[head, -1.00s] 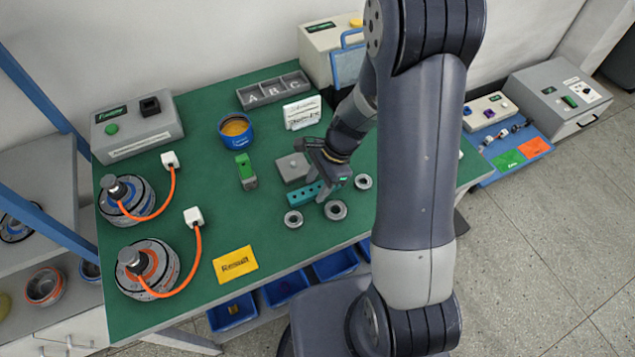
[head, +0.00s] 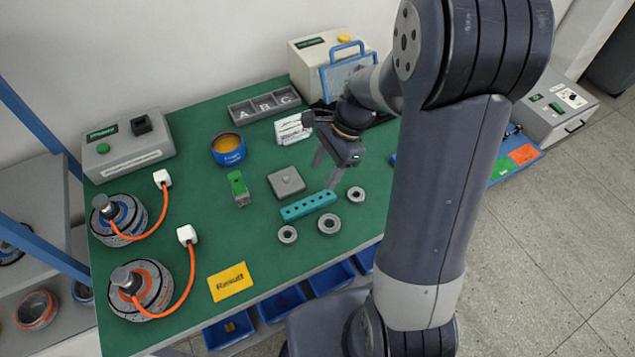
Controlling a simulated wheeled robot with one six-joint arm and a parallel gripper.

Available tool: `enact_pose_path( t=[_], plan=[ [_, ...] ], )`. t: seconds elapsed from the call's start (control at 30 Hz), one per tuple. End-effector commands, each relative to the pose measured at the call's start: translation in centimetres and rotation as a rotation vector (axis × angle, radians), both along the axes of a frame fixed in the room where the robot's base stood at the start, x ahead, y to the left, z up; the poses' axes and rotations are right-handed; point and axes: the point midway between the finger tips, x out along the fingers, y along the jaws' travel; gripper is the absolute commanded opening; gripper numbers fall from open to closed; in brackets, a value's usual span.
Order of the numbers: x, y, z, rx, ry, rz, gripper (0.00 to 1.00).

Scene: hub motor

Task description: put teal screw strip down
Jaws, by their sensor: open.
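The teal screw strip (head: 308,205) lies flat on the green table mat (head: 215,265), a long bar with a row of dark holes along it. My gripper (head: 323,174) is open and empty. It hangs above and behind the strip, apart from it, with its two fingers pointing down toward the table.
Metal rings (head: 329,224) lie just in front of and beside the strip. A grey square block (head: 287,182) and a green-and-grey part (head: 238,188) lie behind and left. A yellow Result card (head: 231,281) is near the front edge. Mat between card and strip is clear.

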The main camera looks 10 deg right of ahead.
Motion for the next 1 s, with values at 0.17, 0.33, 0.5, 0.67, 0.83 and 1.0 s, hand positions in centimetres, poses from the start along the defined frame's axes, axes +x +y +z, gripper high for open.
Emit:
enact_pose_path(
  t=[0.17, 0.33, 0.5, 0.67, 0.83, 1.0],
  plan=[
    [0.2, -0.6, 1.4, -0.001, -0.002, 0.001, 0.56],
    [0.2, -0.6, 0.6, 0.000, -0.001, 0.001, 0.56],
    [0.1, -0.6, -0.4, -0.001, -0.003, 0.001, 0.56],
    [-0.2, 0.1, -1.6, 0.000, 0.003, 0.002, 0.56],
    [-0.5, 1.1, -4.0, 0.000, 0.005, 0.003, 0.56],
    [-0.6, 1.6, -5.2, -0.001, 0.001, 0.000, 0.56]
  ],
)
